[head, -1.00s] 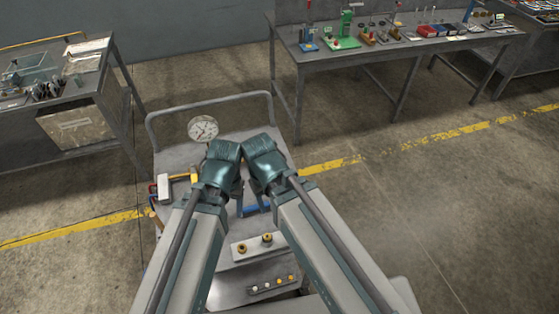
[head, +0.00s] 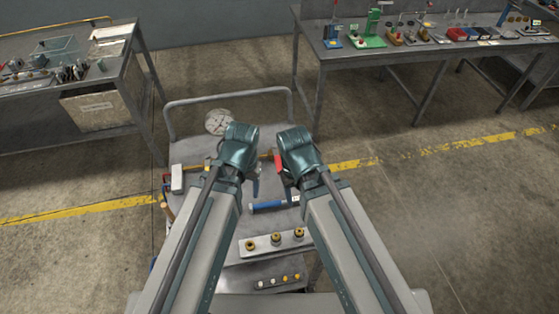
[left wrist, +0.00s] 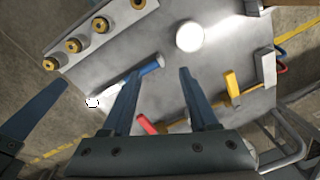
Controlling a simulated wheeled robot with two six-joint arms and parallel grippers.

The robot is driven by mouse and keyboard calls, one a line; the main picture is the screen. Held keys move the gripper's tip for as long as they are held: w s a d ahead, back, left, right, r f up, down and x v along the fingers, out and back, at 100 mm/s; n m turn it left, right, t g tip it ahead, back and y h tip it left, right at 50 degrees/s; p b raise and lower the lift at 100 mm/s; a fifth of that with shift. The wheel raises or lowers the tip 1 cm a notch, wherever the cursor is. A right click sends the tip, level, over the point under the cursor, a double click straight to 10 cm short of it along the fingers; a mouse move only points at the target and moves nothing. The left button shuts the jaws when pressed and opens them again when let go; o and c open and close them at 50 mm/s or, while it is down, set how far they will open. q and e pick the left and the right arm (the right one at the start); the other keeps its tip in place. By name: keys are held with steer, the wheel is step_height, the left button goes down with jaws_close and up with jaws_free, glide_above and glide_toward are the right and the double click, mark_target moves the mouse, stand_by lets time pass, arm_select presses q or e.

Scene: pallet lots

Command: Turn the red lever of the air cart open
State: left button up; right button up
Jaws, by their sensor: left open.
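The air cart (head: 205,150) stands in front of me, with a brass pipe and fittings on its top. The red lever (head: 279,164) shows in the head view between my two grippers, partly hidden by the right one. It also shows in the left wrist view (left wrist: 147,125), just behind the fingers, apart from the fingertips. A yellow lever (left wrist: 232,84) stands on the same pipe. My left gripper (head: 254,187) is open and empty above the cart top; its two spread fingers show in the left wrist view. My right gripper (head: 286,182) is close beside it, its fingers mostly hidden.
A blue cylinder (head: 268,205) lies on the cart top. A strip with brass fittings (head: 262,243) is nearer me. A round gauge (head: 219,122) stands at the back by the cart's handle rail. Workbenches stand at the back left (head: 120,45) and back right (head: 340,60).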

arm_select(q)
steer(key=w+a+r+n+p, duration=0.2)
steer(key=w+a+n, duration=0.15)
steer(key=a, duration=0.45)
steer(key=n, duration=0.1)
glide_above(279, 164)
steer(key=shift+f+h+b, duration=0.2)
steer(key=shift+h+b, duration=0.1)
steer(key=shift+h, duration=0.1)
arm_select(e)
steer(key=shift+r, duration=0.8)
arm_select(q)
steer(key=shift+f, duration=0.1)
step_height(279, 164, down, 14)
steer(key=b, duration=1.4)
arm_select(e)
step_height(279, 164, down, 14)
steer(key=shift+r, duration=0.1)
arm_select(q)
steer(key=shift+r, duration=0.2)
jaws_close()
